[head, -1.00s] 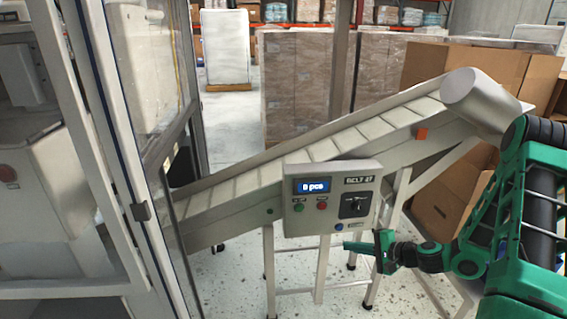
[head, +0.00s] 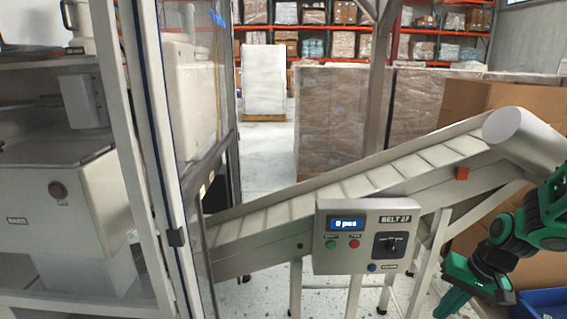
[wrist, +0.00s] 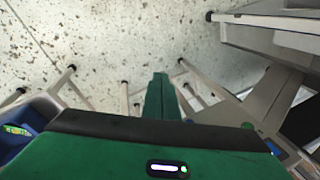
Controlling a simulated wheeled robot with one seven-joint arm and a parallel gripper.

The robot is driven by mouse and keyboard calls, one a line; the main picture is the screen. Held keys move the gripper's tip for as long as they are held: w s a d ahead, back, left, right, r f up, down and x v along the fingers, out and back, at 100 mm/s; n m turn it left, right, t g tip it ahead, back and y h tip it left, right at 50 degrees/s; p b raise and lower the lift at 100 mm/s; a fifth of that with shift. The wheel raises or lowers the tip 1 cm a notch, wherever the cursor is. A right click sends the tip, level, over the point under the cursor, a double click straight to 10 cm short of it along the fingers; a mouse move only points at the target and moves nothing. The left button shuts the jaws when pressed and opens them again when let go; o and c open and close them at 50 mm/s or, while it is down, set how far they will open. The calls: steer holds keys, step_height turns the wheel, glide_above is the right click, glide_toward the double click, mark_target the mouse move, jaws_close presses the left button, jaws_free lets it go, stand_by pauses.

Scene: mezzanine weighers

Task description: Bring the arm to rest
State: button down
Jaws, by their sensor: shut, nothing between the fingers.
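My gripper (head: 452,300) is at the lower right of the head view, below and to the right of the control box (head: 361,236). It points down and to the left and is apart from the box. In the wrist view my gripper (wrist: 160,88) shows its green fingers together, shut and empty, pointing towards the speckled floor. The box is marked BELT 27. It has a small display reading "0 pcs", green and red buttons, a black rotary switch and a blue button.
An inclined conveyor (head: 330,190) rises to the right behind the box, on metal legs. A framed glass door (head: 190,130) and a weighing machine (head: 60,195) stand at the left. Cardboard boxes (head: 470,100) are at the right. A blue bin (head: 540,303) sits at the bottom right corner.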

steer(key=s+d+r+g+h, duration=0.1)
steer(key=s+r, duration=0.5)
steer(key=s, duration=0.3)
steer(key=s+d+r+m+h, duration=0.1)
steer(key=s+r, duration=0.4)
steer(key=s, duration=0.4)
steer(key=shift+s+d+r+g, duration=0.35)
steer(key=shift+s+d+g, duration=0.05)
